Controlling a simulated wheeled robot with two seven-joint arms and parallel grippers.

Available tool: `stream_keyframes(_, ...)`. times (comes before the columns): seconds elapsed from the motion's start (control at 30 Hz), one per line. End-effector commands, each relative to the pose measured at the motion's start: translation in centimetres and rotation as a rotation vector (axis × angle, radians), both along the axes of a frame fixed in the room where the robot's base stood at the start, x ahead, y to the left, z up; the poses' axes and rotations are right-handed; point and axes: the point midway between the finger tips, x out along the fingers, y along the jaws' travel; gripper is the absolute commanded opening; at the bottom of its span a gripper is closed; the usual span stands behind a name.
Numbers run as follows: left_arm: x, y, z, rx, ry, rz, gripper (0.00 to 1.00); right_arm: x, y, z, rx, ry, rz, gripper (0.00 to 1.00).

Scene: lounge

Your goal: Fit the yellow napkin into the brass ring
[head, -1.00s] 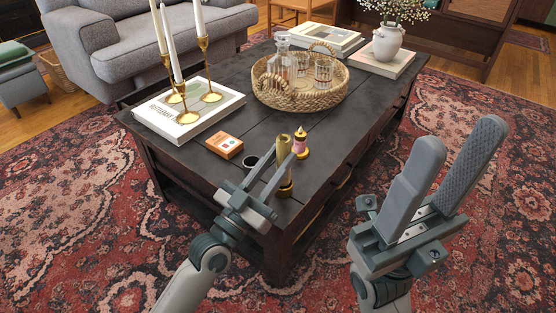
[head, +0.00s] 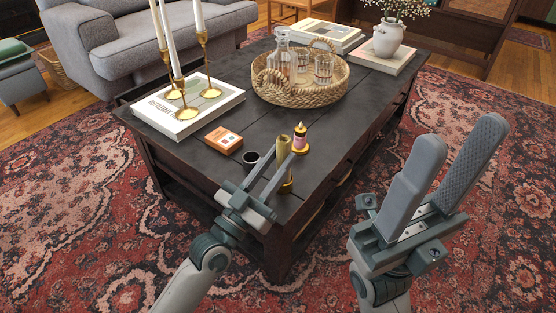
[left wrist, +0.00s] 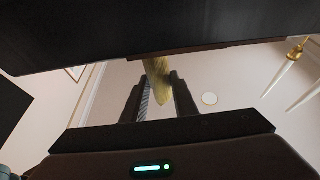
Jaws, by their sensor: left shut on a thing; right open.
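The yellow napkin (head: 284,146) is a rolled, upright olive-yellow tube. My left gripper (head: 280,162) is shut on it, near the table's near corner. In the left wrist view the napkin (left wrist: 159,80) shows between the two fingers. A small brass piece (head: 286,187) shows just below the fingers; it may be the brass ring, partly hidden by them. I cannot tell whether the napkin touches it. My right gripper (head: 445,165) is open and empty, off the table's right side.
A book (head: 190,110) with candlesticks and a woven tray (head: 300,95) stand further back.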

Motion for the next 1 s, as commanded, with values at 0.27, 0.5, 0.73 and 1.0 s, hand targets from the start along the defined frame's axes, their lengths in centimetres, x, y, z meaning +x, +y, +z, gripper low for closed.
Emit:
stream_keyframes(0.27,0.0,0.0,-0.5,0.0,0.0,0.0,0.04,0.0,0.0,-0.4,0.0,0.0,0.0,0.47)
stream_keyframes(0.5,0.0,0.0,-0.9,0.0,-0.001,0.0,0.04,0.0,0.0,-0.6,0.0,0.0,0.0,0.47)
stream_keyframes(0.73,0.0,0.0,-1.3,0.0,-0.001,0.001,0.04,0.0,0.0,-0.8,0.0,0.0,0.0,0.47)
stream_keyframes(1.0,0.0,0.0,-1.7,0.001,-0.001,0.001,0.04,0.0,0.0,-1.1,0.0,0.0,0.0,0.47)
